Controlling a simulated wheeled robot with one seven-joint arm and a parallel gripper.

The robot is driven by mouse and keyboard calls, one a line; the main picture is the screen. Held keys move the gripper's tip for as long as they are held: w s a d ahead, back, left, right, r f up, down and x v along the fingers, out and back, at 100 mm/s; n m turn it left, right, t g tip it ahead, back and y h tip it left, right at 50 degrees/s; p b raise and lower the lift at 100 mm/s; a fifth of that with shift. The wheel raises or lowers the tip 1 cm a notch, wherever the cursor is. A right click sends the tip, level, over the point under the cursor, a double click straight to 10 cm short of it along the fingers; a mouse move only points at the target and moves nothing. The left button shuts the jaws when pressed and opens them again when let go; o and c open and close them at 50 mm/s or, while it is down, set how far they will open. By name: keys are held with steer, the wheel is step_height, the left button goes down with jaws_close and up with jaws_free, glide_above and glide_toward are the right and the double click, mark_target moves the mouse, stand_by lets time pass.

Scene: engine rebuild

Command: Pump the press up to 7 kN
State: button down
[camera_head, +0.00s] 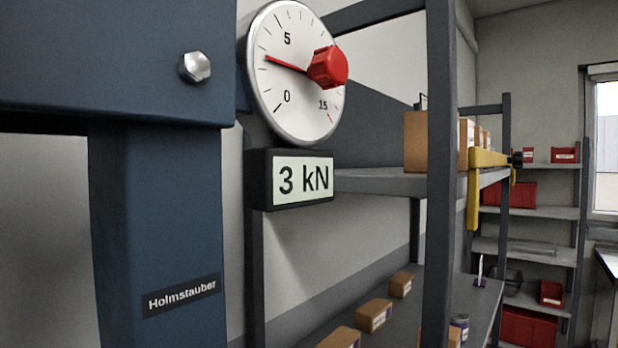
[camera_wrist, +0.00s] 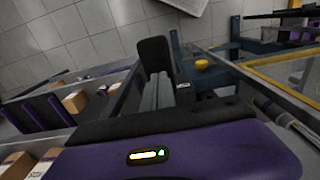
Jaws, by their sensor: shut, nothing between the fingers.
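The press's round white gauge (camera_head: 291,75) hangs beside its blue frame (camera_head: 160,190) in the head view. Its red needle points left, between 0 and 5, and a red knob (camera_head: 328,67) sits over the dial. The display (camera_head: 302,180) below reads 3 kN. My gripper (camera_wrist: 157,62) shows in the wrist view with dark fingers shut and nothing held. A blue frame (camera_wrist: 232,48) with a yellow round part (camera_wrist: 202,64) stands beyond it to the right; I cannot tell whether the fingers touch anything. I cannot make out a pump lever in either view.
A grey shelf rack (camera_head: 440,200) with cardboard boxes (camera_head: 374,315) stands right of the gauge. A yellow bracket-shaped tool (camera_head: 475,190) is at its upper shelf. Red bins (camera_head: 528,325) fill shelves at the back right. Boxes (camera_wrist: 75,101) on shelving also lie left in the wrist view.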

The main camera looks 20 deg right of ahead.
steer(key=shift+f, duration=0.2)
steer(key=shift+f+b, duration=0.85)
steer(key=shift+f, duration=0.25)
stand_by(0.7)
steer(key=shift+f+b, duration=0.8)
steer(key=shift+f, duration=0.25)
stand_by(0.5)
steer(key=shift+f+b, duration=0.8)
steer(key=shift+f, duration=0.3)
stand_by(0.5)
steer(key=shift+f+b, duration=0.85)
steer(key=shift+f, duration=0.25)
stand_by(0.5)
